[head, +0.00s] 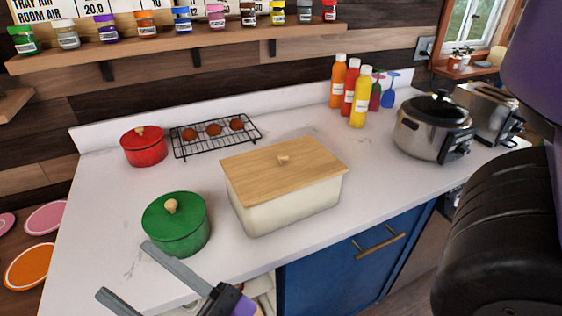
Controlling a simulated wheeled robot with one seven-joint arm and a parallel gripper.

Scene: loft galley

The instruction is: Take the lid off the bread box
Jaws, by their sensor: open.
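The bread box (290,208) is a cream rectangular box in the middle of the white counter in the head view. Its flat wooden lid (252,173) lies on top and covers it, with a small wooden knob (283,159) at the lid's middle. My gripper (125,270) is at the lower left of the view, in front of the green pot and left of the box. Its two grey fingers are spread apart with nothing between them. It is apart from the lid.
A green lidded pot (178,232) stands left of the box. A red pot (144,148) and a wire rack (214,148) with round brown items stand behind. Sauce bottles (360,100), a steel cooker (431,135) and a toaster (488,113) stand to the right. The counter right of the box is clear.

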